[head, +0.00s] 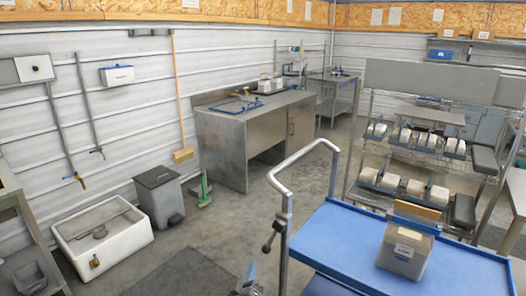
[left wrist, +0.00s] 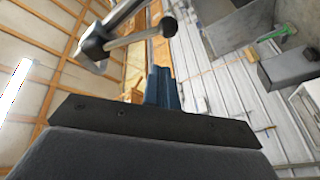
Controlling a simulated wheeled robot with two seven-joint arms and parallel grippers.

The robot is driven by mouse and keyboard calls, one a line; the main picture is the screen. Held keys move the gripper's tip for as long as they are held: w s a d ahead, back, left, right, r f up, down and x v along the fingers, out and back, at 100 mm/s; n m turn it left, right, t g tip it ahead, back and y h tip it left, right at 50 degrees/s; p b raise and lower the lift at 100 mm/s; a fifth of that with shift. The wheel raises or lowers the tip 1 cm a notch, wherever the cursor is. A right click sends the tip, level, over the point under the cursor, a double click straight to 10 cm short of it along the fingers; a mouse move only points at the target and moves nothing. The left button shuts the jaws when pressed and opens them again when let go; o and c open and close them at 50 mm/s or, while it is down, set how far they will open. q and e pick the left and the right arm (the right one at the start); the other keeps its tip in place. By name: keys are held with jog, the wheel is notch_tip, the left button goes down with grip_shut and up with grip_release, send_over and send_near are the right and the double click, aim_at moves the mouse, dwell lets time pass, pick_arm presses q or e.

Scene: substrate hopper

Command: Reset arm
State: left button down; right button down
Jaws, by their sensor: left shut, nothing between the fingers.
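My left gripper (head: 249,272) shows in part at the bottom edge of the head view, low beside the left side of the blue cart. Its blue fingers (left wrist: 162,88) are together and empty in the left wrist view. The cart's metal handle (head: 285,200) stands just right of this gripper. A bar with a dark clamp and round knob (left wrist: 168,27) crosses the upper part of the left wrist view, apart from the fingers. My right gripper is not in view.
The blue cart top (head: 350,240) carries a grey bin (head: 405,250) with a label. A white sink (head: 102,240), a grey waste bin (head: 160,195) and a metal workbench (head: 240,140) stand along the left wall. A rack (head: 410,160) stands behind the cart. The middle floor is clear.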

pick_arm(q)
jog(key=s+a+f+m+g+y, duration=0.15)
jog(key=s+f+m+g, duration=0.35)
jog(key=f, duration=0.6)
jog(key=s+a+f+m+g+y, duration=0.15)
jog(key=s+f+g, duration=0.35)
jog(key=f, duration=0.7)
jog(key=s+a+f+g, duration=0.2)
jog(key=s+f, duration=0.4)
jog(key=s, duration=0.4)
jog(key=s+a+f+g, duration=0.3)
jog(key=s+f, duration=0.4)
jog(key=s, duration=0.4)
jog(key=s+a+f+m+g+y, duration=0.1)
jog(key=s+a+f+g, duration=0.2)
jog(key=s, duration=0.7)
notch_tip(320, 180, down, 3)
jog(key=shift+s+a+f, duration=0.2)
jog(key=shift+s+a, duration=0.05)
jog(key=shift+a, duration=0.7)
